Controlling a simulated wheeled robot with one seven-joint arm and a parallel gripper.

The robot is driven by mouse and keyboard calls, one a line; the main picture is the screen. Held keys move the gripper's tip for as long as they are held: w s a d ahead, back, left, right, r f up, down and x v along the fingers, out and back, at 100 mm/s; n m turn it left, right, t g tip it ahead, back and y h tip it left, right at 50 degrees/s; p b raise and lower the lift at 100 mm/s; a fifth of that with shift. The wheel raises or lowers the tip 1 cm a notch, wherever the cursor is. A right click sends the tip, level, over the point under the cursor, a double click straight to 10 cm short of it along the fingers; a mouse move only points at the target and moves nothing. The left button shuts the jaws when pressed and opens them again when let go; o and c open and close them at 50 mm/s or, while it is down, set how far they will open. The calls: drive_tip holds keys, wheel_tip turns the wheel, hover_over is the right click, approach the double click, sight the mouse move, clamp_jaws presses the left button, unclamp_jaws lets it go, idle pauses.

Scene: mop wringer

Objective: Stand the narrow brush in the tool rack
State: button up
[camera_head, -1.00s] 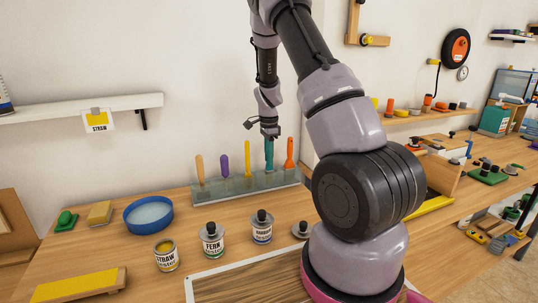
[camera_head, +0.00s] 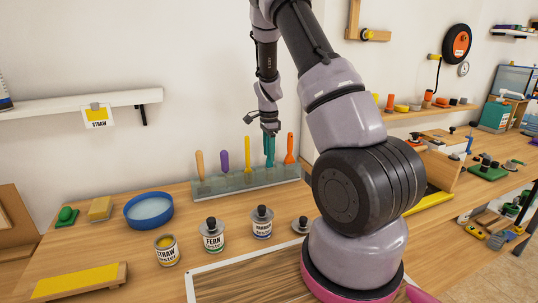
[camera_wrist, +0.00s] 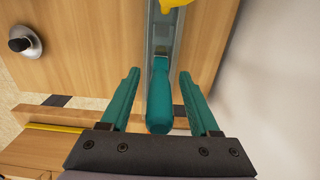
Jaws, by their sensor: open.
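A clear tool rack (camera_head: 237,182) stands on the bench against the wall, with several upright handled tools in it. A teal handle (camera_wrist: 160,100) stands in the rack between the yellow and orange handles; I take it to be the narrow brush, but its bristles cannot be made out. My gripper (camera_wrist: 160,90) is open, with one teal finger on each side of this handle and visible gaps between. In the head view my gripper (camera_head: 269,142) is over the rack, and its teal fingers blend with the teal handle.
A tan handle (camera_head: 200,164), purple handle (camera_head: 225,161), yellow handle (camera_head: 247,155) and orange handle (camera_head: 289,148) also stand in the rack. A blue bowl (camera_head: 148,211), a STRAW can (camera_head: 166,250), a FERN can (camera_head: 212,238) and another can (camera_head: 262,225) stand in front.

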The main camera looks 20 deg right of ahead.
wheel_tip(320, 180, up, 10)
drive_tip(key=shift+f, duration=0.1)
idle(0.5)
drive_tip(key=shift+r, duration=0.25)
drive_tip(key=s+a+r+n+t+y, duration=0.1)
drive_tip(key=s+a+r+n+t, duration=0.2)
drive_tip(key=s+r, duration=0.5)
drive_tip(key=s+a+r+n+t+y, duration=0.1)
drive_tip(key=s+a+r+n, duration=0.25)
drive_tip(key=s+r, duration=0.45)
drive_tip(key=s+a+r+n+t, duration=0.1)
drive_tip(key=s+r+n, duration=0.2)
drive_tip(key=s, duration=0.3)
drive_tip(key=s+a+r+n+t, duration=0.2)
drive_tip(key=s+r+n, duration=0.1)
drive_tip(key=s, duration=0.4)
drive_tip(key=shift+s+r+n, duration=0.15)
drive_tip(key=shift+s+n, duration=0.15)
drive_tip(key=shift+n, duration=0.45)
